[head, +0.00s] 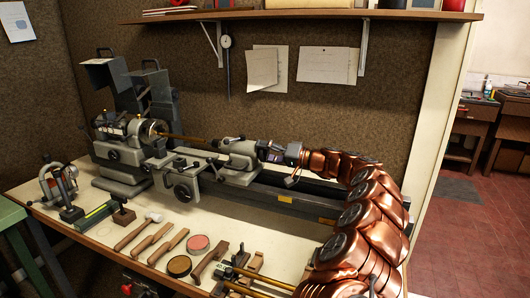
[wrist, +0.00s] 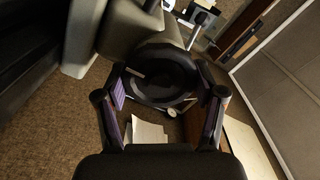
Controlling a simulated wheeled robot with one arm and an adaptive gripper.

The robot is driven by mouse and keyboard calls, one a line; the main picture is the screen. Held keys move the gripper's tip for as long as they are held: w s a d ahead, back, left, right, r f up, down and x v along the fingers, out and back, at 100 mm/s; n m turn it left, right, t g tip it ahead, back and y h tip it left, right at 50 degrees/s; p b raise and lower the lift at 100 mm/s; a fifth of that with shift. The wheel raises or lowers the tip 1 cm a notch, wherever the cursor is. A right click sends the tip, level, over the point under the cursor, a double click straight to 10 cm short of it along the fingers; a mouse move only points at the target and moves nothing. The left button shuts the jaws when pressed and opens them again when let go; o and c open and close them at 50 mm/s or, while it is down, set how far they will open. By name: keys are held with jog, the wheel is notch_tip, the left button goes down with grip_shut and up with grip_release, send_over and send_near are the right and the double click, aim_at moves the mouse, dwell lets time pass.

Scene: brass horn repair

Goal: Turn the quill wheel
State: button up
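The lathe's quill wheel is a dark round handwheel with a lighter handle. It fills the upper middle of the wrist view (wrist: 160,82), face toward the camera. It sits at the right end of the grey tailstock (head: 240,148); in the head view it is small and partly hidden by my gripper (head: 283,153). In the wrist view my gripper (wrist: 163,90) is spread wide, with one purple-padded finger on each side of the wheel. The fingertips are close to the rim. Whether they touch it is not clear.
The lathe stands along the back of the bench (head: 60,222). Mallets and other hand tools, two round tins (head: 198,243) and wooden blocks lie in front. Open red floor (head: 465,220) lies right.

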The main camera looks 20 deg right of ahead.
jog(key=c, duration=0.5)
jog(key=shift+c, duration=0.2)
jog(key=shift+m, duration=0.4)
